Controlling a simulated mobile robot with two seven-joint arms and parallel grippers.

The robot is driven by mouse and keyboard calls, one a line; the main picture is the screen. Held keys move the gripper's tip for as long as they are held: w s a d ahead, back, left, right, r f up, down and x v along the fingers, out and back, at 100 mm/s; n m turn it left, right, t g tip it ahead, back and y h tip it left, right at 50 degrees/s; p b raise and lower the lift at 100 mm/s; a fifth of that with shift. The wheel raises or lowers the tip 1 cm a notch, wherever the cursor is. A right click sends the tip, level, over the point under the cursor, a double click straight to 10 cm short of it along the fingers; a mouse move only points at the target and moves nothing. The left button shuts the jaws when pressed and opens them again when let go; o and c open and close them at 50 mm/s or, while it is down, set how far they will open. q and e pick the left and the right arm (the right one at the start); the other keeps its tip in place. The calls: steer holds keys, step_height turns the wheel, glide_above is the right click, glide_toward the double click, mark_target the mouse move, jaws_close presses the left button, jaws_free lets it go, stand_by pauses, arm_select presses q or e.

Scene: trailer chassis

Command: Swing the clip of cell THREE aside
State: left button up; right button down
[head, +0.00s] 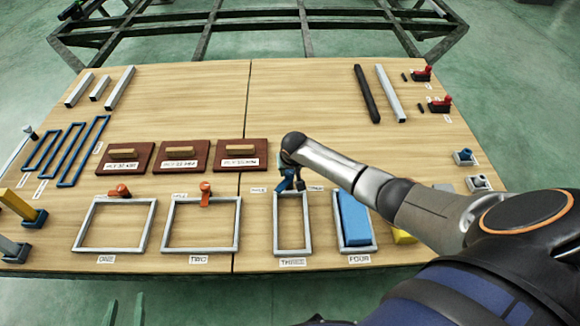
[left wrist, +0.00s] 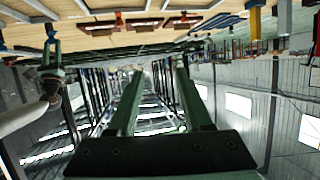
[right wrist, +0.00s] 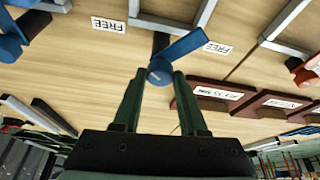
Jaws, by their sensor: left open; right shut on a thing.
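Cell THREE (head: 276,235) is a narrow grey frame near the front of the wooden table. My right gripper (head: 291,181) is at its far edge and hides much of the clip in the head view. In the right wrist view, my right gripper (right wrist: 160,75) is shut on the round end of the blue clip (right wrist: 183,51). Another FREE label (right wrist: 108,24) lies on the other side. My left gripper (head: 124,302) is open and empty off the front edge; its fingers also show in the left wrist view (left wrist: 157,72).
Cell FOUR (head: 373,225), holding a blue block (head: 353,217), stands right of cell THREE. Cell TWO (head: 238,225) with an orange clip (head: 205,190) is to the left. Brown handled plates (head: 242,162) lie behind. The table's middle back is clear.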

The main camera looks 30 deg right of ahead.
steer(key=m, duration=0.2)
steer(key=m+g+h+p, duration=0.1)
steer(key=shift+a+m, duration=0.2)
steer(key=shift+m, duration=0.2)
arm_select(q)
steer(key=s+f+n+g, duration=0.1)
steer(key=s+f+g, duration=0.3)
steer(key=s+f, duration=0.3)
arm_select(e)
steer(key=shift+f+m, duration=0.1)
steer(key=shift+m, duration=0.4)
steer(key=m+g+h+b, duration=0.1)
steer(key=m, duration=0.2)
steer(key=shift+w+f, duration=0.1)
steer(key=shift+w, duration=0.05)
steer(key=m+g+b, duration=0.1)
steer(key=m, duration=0.1)
steer(key=shift+m+b, duration=0.3)
arm_select(q)
steer(key=w+r+m+t, duration=0.1)
steer(key=w+r+t, duration=0.2)
steer(key=r, duration=0.4)
steer(key=w+r+m+t+h, duration=0.1)
steer(key=w+r+t, duration=0.3)
steer(key=w+r, duration=0.2)
steer(key=shift+r+t, duration=0.3)
steer(key=shift+r, duration=0.65)
arm_select(e)
steer(key=shift+h, duration=0.3)
